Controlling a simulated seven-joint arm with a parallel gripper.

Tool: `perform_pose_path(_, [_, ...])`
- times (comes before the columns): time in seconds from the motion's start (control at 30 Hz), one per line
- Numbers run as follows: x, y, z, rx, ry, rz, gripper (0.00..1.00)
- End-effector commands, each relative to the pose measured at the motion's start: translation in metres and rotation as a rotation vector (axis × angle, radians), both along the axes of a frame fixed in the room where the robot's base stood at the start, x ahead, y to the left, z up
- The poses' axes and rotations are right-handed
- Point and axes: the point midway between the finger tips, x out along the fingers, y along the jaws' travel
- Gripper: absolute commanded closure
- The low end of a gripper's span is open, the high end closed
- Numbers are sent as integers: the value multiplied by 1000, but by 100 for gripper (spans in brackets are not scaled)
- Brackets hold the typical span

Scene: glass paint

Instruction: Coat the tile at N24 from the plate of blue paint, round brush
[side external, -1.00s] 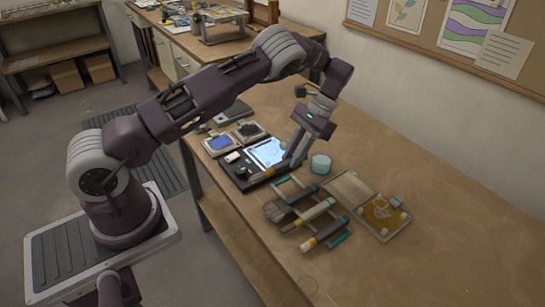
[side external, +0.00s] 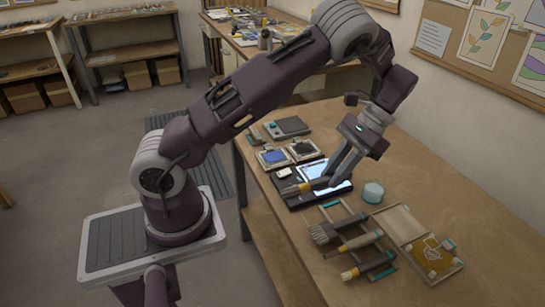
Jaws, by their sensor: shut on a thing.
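My gripper (side external: 334,179) is shut on a brush (side external: 308,187) with a tan band, held nearly level with its pale tip to the left. The brush is over the front part of a black board (side external: 297,202); I cannot tell whether it touches. A bright, lit panel (side external: 343,187) on the board lies behind and below my fingers, which partly hide it. No tile label such as N24 can be read. The plate of blue paint (side external: 273,157) lies left of the board, beside a plate of dark paint (side external: 303,149).
A rack (side external: 337,211) with several brushes stands in front of the board. A pale teal cup (side external: 373,192) is right of the board. An open tray with a yellow patterned piece (side external: 431,255) lies farther right. A grey device (side external: 288,127) sits at the back.

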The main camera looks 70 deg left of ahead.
Motion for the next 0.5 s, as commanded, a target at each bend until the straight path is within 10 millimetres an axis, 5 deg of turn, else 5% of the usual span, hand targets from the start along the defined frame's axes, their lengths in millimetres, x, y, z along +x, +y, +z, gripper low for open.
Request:
perform_pose_path(0.13, [8,15,-4,-9,-47,27,100])
perform_pose_path(0.27, [27,59,-12,-31,-183,88,100])
perform_pose_path(0.5, [55,183,-11,-55,-555,222,100])
